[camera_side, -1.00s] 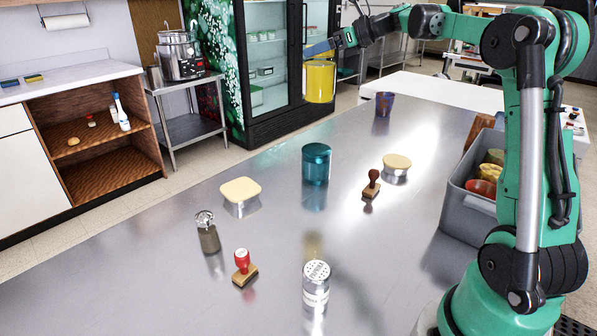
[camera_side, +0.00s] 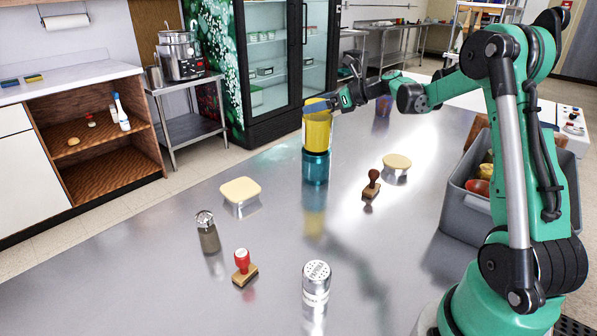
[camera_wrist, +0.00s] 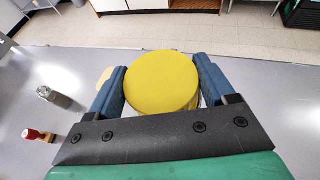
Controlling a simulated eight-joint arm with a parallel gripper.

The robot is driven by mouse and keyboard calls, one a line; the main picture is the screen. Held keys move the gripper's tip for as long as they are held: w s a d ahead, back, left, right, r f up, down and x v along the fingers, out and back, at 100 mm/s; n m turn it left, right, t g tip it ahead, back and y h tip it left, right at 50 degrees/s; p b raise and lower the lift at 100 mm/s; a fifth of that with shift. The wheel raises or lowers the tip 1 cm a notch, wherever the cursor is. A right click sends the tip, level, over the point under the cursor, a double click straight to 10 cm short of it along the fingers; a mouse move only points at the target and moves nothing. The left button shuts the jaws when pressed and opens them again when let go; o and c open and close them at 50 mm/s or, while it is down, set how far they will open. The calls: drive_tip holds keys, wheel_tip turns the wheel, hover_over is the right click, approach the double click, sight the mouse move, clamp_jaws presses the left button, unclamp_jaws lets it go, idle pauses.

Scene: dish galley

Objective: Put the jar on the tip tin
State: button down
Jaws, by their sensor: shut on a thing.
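The yellow jar (camera_side: 317,131) is upright in my gripper (camera_side: 319,106), which is shut on it near its top. In the wrist view the jar's round yellow lid (camera_wrist: 162,81) sits between the two blue fingers of my gripper (camera_wrist: 162,85). The teal tin (camera_side: 316,168), which I take for the tip tin, stands on the steel counter directly below the jar. In the side view the jar's bottom meets the tin's top edge; I cannot tell whether they touch. The tin is hidden in the wrist view.
On the counter (camera_side: 150,270) stand a cream-lidded tub (camera_side: 240,190), another round one (camera_side: 397,162), a brown stamp (camera_side: 371,185), a red stamp (camera_side: 243,265), a grey shaker (camera_side: 208,234) and a silver shaker (camera_side: 316,283). A grey bin (camera_side: 468,207) is at the right.

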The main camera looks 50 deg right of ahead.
unclamp_jaws()
drive_tip(key=shift+f, duration=0.15)
